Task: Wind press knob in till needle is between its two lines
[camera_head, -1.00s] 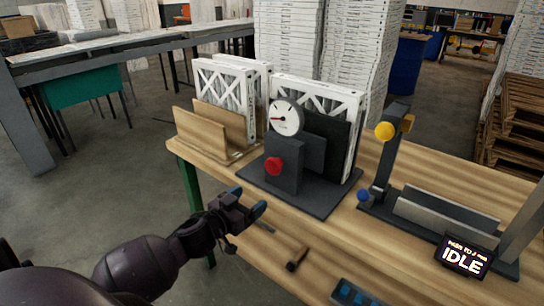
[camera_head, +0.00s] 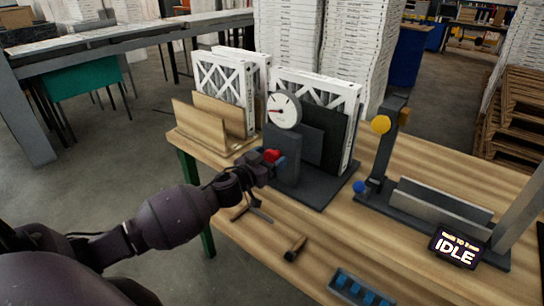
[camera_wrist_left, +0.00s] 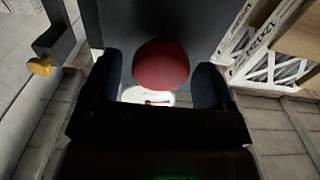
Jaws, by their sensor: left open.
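The red press knob (camera_head: 271,155) is on the front of the dark grey press (camera_head: 285,157). My left gripper (camera_head: 269,158) is at the knob with its jaws open. In the left wrist view the knob (camera_wrist_left: 161,66) sits between the two spread fingers (camera_wrist_left: 160,84), with a gap showing on each side. The round white gauge (camera_head: 284,111) tops the press. Its red needle points left; its two lines are too small to make out. A white-framed filter (camera_head: 315,88) stands in the press against a dark plate. My right gripper is not in view.
A wooden rack (camera_head: 215,128) holds more filters at left. A grey fixture with a yellow knob (camera_head: 381,124) and a sign reading IDLE (camera_head: 455,247) stand at right.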

